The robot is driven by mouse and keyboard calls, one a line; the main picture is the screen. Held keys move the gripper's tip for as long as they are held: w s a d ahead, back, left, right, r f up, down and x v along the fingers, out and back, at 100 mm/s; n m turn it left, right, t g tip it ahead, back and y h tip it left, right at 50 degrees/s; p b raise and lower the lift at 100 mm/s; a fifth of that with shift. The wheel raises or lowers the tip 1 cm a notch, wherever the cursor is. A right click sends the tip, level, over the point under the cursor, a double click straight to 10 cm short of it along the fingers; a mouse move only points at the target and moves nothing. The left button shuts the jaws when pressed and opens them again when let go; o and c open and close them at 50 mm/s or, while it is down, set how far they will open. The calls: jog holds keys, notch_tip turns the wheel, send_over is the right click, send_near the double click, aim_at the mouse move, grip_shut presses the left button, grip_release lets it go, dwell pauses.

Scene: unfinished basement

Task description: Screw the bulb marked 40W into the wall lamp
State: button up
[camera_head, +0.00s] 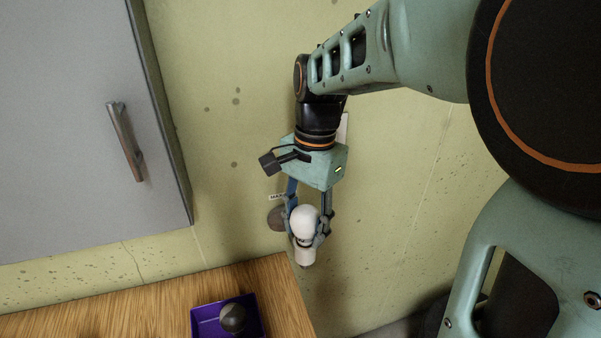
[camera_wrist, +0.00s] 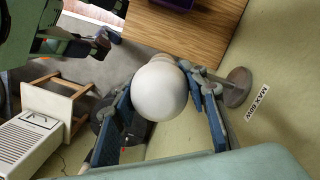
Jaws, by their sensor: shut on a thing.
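A white round bulb (camera_head: 306,221) is between the two fingers of my gripper (camera_head: 306,231), which is shut on it. In the wrist view its globe (camera_wrist: 160,92) faces the camera, with a finger on each side. Dark marks show low on the bulb, too small to read. The wall lamp's round grey plate (camera_head: 276,218) is on the wall just left of the bulb; its plate also shows in the wrist view (camera_wrist: 238,88), with an arm reaching toward the bulb. A pale cylinder (camera_head: 304,257) is below the globe. I cannot tell whether the bulb sits in the socket.
A label reading MAX 60W (camera_wrist: 257,103) is on the wall beside the lamp. A purple tray (camera_head: 198,323) holding a dark bulb (camera_head: 233,318) stands on a wooden worktop (camera_head: 130,305). A grey cabinet (camera_head: 75,120) hangs at the left. A wooden stool (camera_wrist: 52,88) stands on the floor.

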jog(key=m, duration=0.3)
jog(key=shift+r, duration=0.1)
jog(key=shift+m+t+p, duration=0.3)
jog(key=shift+m+p, duration=0.15)
jog(key=shift+m, duration=0.75)
jog(key=shift+w+m+y, duration=0.1)
jog(key=shift+m+y, duration=0.2)
jog(key=shift+m, duration=0.3)
jog(key=shift+m+t+p, duration=0.3)
jog(key=shift+m+p, duration=0.1)
jog(key=shift+m, duration=1.3)
jog(key=shift+m, duration=0.3)
jog(key=shift+m+p, duration=0.4)
jog(key=shift+m, duration=1)
